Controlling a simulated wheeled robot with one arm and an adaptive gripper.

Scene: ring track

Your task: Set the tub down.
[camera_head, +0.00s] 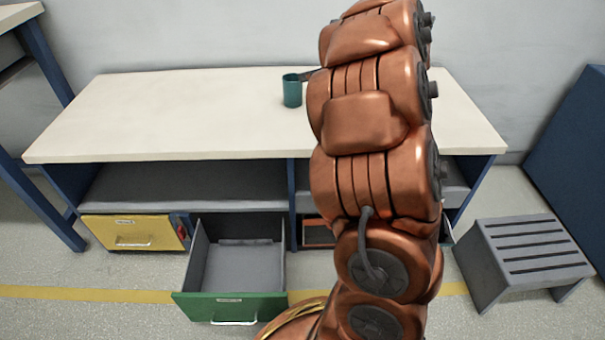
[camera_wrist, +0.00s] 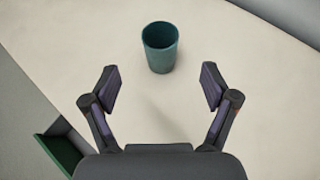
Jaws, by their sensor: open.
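The tub is a small teal cup-shaped container (camera_head: 292,91) standing upright on the pale tabletop (camera_head: 180,112), right of its middle and left of my arm. In the wrist view the tub (camera_wrist: 160,50) stands beyond my fingertips, apart from them, and looks empty. My gripper (camera_wrist: 158,88) is open with nothing between its fingers. In the head view my copper arm hides most of the gripper; only a dark finger shows beside the tub's upper right.
Below the tabletop, a green-fronted drawer (camera_head: 235,305) is pulled open and looks empty. A yellow drawer (camera_head: 130,232) is at the left. A grey slatted step stool (camera_head: 525,255) stands on the floor at the right. The left tabletop is clear.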

